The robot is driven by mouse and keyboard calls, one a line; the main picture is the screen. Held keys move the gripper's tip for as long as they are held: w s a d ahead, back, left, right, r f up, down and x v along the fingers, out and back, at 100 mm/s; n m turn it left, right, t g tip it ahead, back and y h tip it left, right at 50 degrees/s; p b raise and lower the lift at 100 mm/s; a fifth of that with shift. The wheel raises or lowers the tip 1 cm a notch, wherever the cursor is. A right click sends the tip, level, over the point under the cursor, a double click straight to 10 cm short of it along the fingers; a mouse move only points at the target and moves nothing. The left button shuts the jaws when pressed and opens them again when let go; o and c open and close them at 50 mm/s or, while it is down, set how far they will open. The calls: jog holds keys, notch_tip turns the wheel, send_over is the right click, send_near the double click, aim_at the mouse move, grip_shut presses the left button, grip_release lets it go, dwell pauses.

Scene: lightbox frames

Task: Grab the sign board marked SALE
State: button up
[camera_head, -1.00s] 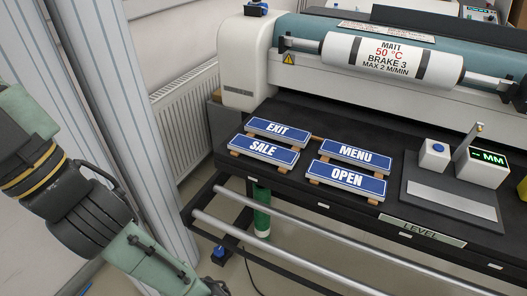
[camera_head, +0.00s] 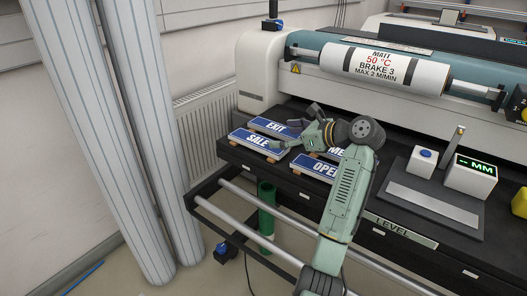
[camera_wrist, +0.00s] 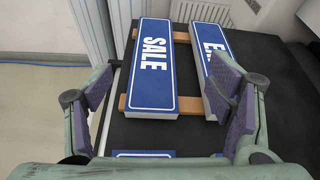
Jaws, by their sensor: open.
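The SALE sign board (camera_head: 256,141) is a blue plate with white letters and a white edge. It lies on wooden strips on the black table at the front left, and it also shows in the wrist view (camera_wrist: 153,70) between my fingers. My gripper (camera_head: 290,140) is open and empty above the signs. In the wrist view my gripper (camera_wrist: 165,100) has one finger left of the SALE board and the other at right, near the EXIT board (camera_wrist: 224,75). I cannot tell how high the fingertips are above the boards.
The EXIT board (camera_head: 270,125) lies just behind SALE. The OPEN board (camera_head: 318,169) and the MENU board (camera_head: 334,153) lie to the right, partly hidden by my arm. A laminating machine with a white roller (camera_head: 385,68) stands behind. A gauge device (camera_head: 470,176) stands at right.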

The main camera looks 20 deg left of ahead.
aim_at(257, 140)
jog(key=shift+s+d+f+m, duration=0.15)
jog(key=shift+d+f+m, duration=0.15)
jog(key=shift+d, duration=0.2)
jog(key=shift+a+f+g, duration=0.2)
jog(key=shift+a+g, duration=0.1)
jog(key=shift+a, duration=0.05)
jog(key=p+x, duration=0.1)
jog(key=x, duration=0.3)
jog(key=shift+w+a, duration=0.25)
jog(key=p+x, duration=0.1)
jog(key=x, duration=0.1)
jog(key=p+x, duration=0.1)
jog(key=x, duration=0.1)
jog(key=shift+s+a+r, duration=0.1)
jog(key=shift+s+a, duration=0.1)
jog(key=shift+a, duration=0.05)
jog(key=shift+w+a+f, duration=0.2)
jog(key=shift+a+f, duration=0.15)
jog(key=shift+a, duration=0.1)
jog(key=shift+c, duration=0.4)
jog(key=c, duration=1.2)
